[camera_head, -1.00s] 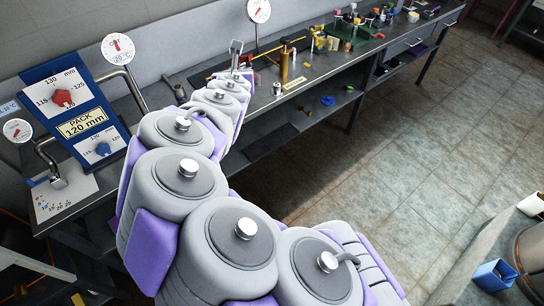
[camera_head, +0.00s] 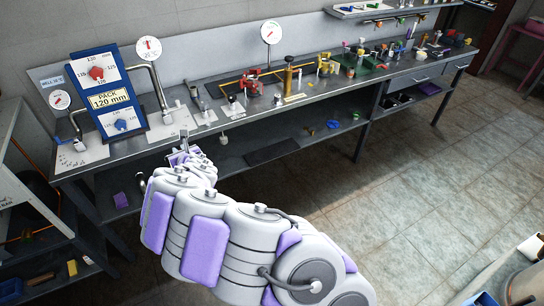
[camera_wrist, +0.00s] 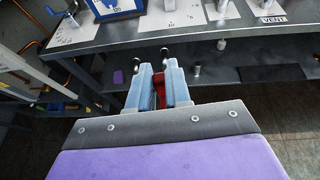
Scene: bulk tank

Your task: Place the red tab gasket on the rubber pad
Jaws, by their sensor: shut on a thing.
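My gripper (camera_head: 183,146) is in front of the bench's front edge, to the left of the bench's middle. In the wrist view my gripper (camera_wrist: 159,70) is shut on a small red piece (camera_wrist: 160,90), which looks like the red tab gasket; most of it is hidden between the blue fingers. A flat black mat (camera_head: 272,152) lies on the lower shelf, right of my gripper, and it also shows in the wrist view (camera_wrist: 268,73). It may be the rubber pad, but I cannot tell for sure. The gasket is apart from it.
The steel bench top (camera_head: 225,128) holds gauges, a blue "PACK 120 mm" board (camera_head: 110,95), pipes and a red valve (camera_head: 252,82). A small purple block (camera_head: 120,200) lies on the lower shelf. A grey frame (camera_head: 30,170) stands at left. The tiled floor (camera_head: 430,190) at right is open.

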